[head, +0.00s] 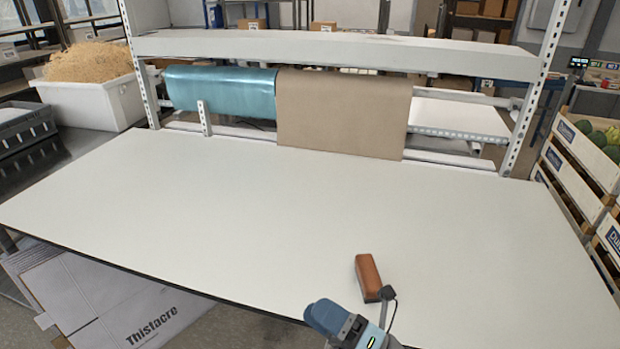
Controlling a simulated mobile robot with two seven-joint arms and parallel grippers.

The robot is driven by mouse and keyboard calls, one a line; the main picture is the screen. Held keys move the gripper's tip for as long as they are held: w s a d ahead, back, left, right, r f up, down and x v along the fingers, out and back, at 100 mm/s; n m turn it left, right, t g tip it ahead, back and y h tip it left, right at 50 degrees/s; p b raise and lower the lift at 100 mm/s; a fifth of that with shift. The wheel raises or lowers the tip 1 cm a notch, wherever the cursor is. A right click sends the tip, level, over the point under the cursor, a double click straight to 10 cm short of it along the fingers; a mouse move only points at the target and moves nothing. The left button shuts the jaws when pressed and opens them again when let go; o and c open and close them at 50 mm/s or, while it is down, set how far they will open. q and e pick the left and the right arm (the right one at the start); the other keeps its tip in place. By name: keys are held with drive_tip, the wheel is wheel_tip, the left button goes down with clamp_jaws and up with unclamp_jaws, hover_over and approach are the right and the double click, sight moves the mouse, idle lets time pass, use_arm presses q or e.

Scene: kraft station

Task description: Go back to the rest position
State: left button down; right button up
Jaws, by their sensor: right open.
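My right gripper (355,306) shows at the bottom edge of the head view, right of the middle, over the front part of the white table (250,210). It is open, with a blue-grey part on its left side and a dark part on its right. A reddish-brown block (368,272) lies just beyond the gripper, outside the gap between its fingers. The dark part overlaps the block's near end in the picture; I cannot tell whether they touch. My left gripper is not in view.
The rest of the table top is bare. Behind it, a teal roll (220,90) and brown paper (340,112) hang under a shelf (330,50). A white bin of shavings (90,103) stands left, crates (575,165) right, flattened cardboard (110,300) below.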

drive_tip(key=d+f+m+t+h, duration=0.7)
drive_tip(key=f+m+h, duration=0.15)
drive_tip(key=m, duration=0.75)
drive_tip(key=s+d+f+m+g+h, duration=0.3)
drive_tip(key=s+d+f+m+h, duration=0.1)
drive_tip(key=f+m, duration=0.4)
drive_tip(key=s+d+f+m+g+h, duration=0.3)
drive_tip(key=s+d+f+m, duration=0.3)
drive_tip(key=f, duration=0.4)
drive_tip(key=shift+s+d+m+h+p, duration=0.4)
drive_tip(key=shift+s+m+h, duration=0.4)
drive_tip(key=shift+m, duration=0.2)
